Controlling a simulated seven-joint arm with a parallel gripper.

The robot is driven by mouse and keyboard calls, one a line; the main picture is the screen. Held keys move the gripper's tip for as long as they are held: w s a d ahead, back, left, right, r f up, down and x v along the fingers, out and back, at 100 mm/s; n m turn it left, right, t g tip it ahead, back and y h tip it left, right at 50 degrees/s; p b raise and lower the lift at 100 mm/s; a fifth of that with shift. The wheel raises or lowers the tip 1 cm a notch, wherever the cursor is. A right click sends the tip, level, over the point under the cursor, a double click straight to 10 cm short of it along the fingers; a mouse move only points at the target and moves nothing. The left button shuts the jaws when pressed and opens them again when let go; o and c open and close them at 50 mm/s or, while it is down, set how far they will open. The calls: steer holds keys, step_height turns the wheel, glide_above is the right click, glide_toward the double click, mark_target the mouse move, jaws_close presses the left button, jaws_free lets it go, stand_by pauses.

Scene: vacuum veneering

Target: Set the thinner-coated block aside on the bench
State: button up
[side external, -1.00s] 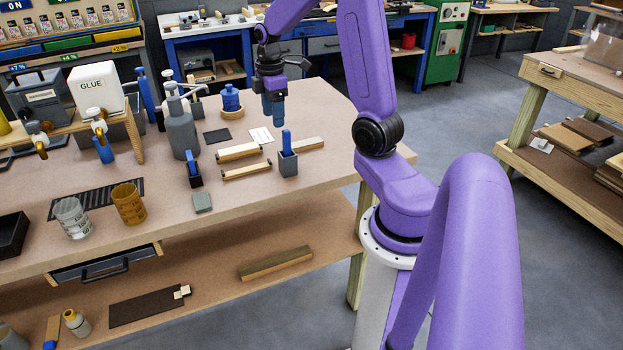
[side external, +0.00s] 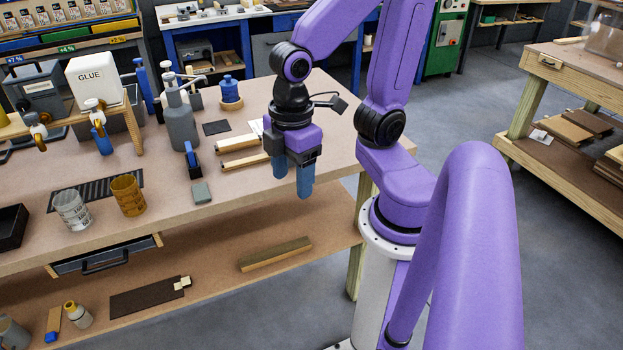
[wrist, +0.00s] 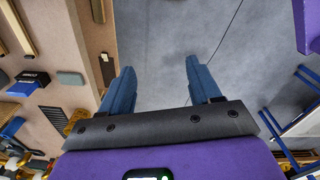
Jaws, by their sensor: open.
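Two pale wooden blocks, a rear one (side external: 239,144) and a front one (side external: 243,161), lie on the bench (side external: 225,205) left of my gripper. I cannot tell which coating is thinner. My gripper (side external: 293,182) is open and empty, pointing down near the bench's front right edge. In the wrist view its two blue fingers (wrist: 160,78) stand apart with only grey floor between them. That view also shows a wooden block (wrist: 18,28) at upper left. My gripper and wrist hide the bench area behind them.
A black holder with a blue part (side external: 193,163) and a grey pad (side external: 202,193) stand left of the blocks. Amber (side external: 128,195) and clear (side external: 72,210) cups stand farther left. A grey pump bottle (side external: 181,120) is behind. The front middle of the bench is clear.

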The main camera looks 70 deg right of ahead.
steer(key=shift+s+a, duration=0.2)
steer(key=shift+s, duration=1.7)
